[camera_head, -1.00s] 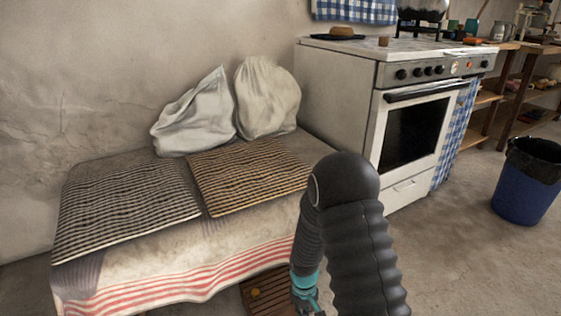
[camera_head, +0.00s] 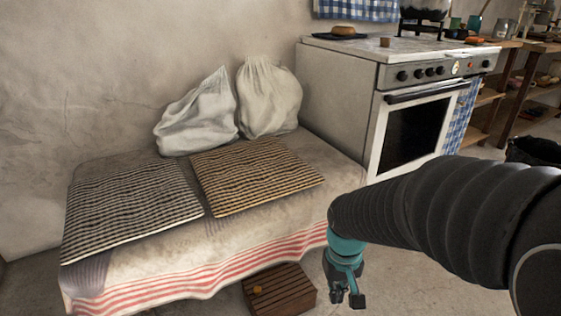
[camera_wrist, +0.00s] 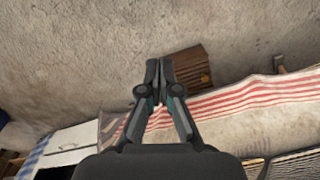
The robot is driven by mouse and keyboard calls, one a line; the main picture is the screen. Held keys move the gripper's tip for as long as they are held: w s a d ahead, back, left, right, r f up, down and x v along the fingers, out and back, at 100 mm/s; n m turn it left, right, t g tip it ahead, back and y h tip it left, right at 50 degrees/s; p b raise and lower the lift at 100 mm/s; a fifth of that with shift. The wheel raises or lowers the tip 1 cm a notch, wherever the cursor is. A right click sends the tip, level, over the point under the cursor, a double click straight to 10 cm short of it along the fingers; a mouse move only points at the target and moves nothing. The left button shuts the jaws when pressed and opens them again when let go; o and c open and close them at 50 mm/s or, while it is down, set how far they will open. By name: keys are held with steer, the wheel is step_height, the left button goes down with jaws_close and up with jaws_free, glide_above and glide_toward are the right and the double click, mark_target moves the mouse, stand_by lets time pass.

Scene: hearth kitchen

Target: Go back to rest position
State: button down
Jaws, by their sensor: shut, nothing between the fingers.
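My gripper (camera_head: 347,299) hangs from my black-sleeved arm at the lower right of the head view, in front of the cloth-covered bench (camera_head: 240,235). In the wrist view my gripper (camera_wrist: 159,66) is shut, its fingertips together and nothing between them. It points toward the bare floor beside the bench. A brown slatted box (camera_head: 283,290) stands on the floor at the bench's front edge, left of my gripper. It also shows in the wrist view, just right of the fingertips (camera_wrist: 192,66).
Two striped cushions (camera_head: 255,177) and two pale sacks (camera_head: 268,97) lie on the bench. A small orange round thing (camera_head: 257,290) is at the box. A white stove (camera_head: 335,95) and a dark bin (camera_head: 533,152) stand right. Open floor lies in front.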

steer(key=s+d+r+t+p, duration=0.1)
steer(key=s+r+t+p, duration=0.1)
steer(key=r, duration=0.7)
steer(key=s+d+r+m+t+p, duration=0.1)
steer(key=s+d+r+t+p, duration=0.1)
steer(key=s+r, duration=0.4)
step_height(320, 180, up, 4)
steer(key=shift+s+d+r+t, duration=0.1)
steer(key=shift+s+d+t, duration=0.15)
steer(key=shift+t, duration=0.65)
